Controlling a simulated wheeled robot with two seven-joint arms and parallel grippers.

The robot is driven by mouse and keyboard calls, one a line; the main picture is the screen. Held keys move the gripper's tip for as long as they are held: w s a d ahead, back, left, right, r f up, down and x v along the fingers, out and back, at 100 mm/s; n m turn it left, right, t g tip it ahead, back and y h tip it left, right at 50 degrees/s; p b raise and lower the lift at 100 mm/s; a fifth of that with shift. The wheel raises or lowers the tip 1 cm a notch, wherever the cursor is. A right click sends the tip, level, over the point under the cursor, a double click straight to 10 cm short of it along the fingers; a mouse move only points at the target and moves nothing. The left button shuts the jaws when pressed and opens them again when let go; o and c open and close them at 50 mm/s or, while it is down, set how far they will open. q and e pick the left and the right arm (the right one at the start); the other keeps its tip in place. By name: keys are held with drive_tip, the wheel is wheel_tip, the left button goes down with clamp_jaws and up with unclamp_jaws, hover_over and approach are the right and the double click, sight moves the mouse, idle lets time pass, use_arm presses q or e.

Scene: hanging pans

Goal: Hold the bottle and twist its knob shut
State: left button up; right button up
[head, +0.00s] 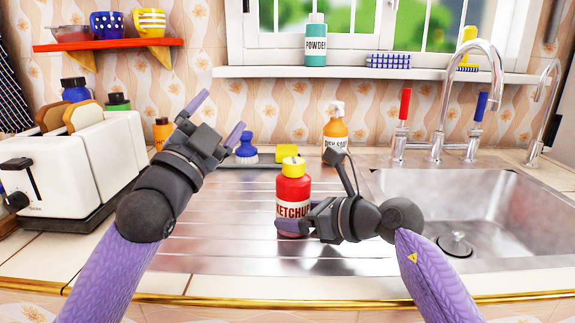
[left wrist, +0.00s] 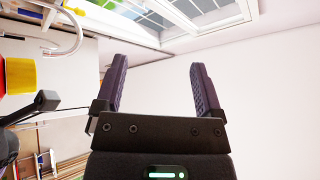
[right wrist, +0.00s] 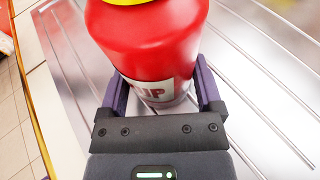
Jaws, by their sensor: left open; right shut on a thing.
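The red ketchup bottle (head: 294,190) with a yellow knob on top (head: 294,165) stands upright on the metal drainboard in the head view. My right gripper (head: 287,222) is shut around the lower part of the bottle. In the right wrist view the red bottle (right wrist: 150,40) sits between the two fingers, its white label partly hidden. My left gripper (head: 218,120) is open and empty, raised to the left of the bottle and higher than it. In the left wrist view its fingers (left wrist: 158,90) are spread with nothing between them; the yellow knob (left wrist: 18,73) shows at the left edge.
A white toaster (head: 70,165) stands at the left. A blue brush (head: 246,148), a yellow sponge (head: 287,149) and a dish soap bottle (head: 335,128) are behind the ketchup. The sink (head: 480,200) and faucet (head: 440,140) are at the right. The drainboard's front left is clear.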

use_arm(q)
wheel_tip(320, 180, down, 3)
drive_tip(key=s+n+g+y, duration=0.1)
drive_tip(key=s+n+g, duration=0.1)
drive_tip(key=n, duration=0.3)
drive_tip(key=n+g+h, duration=0.2)
drive_tip(key=n+g, duration=0.1)
drive_tip(key=g, duration=0.3)
approach(285, 169)
drive_tip(key=shift+h, duration=0.3)
drive_tip(key=x, duration=1.2)
drive_tip(key=shift+f, duration=0.15)
drive_tip(key=shift+a, duration=0.1)
clamp_jaws()
drive_tip(key=shift+m+g+h, duration=0.9)
unclamp_jaws()
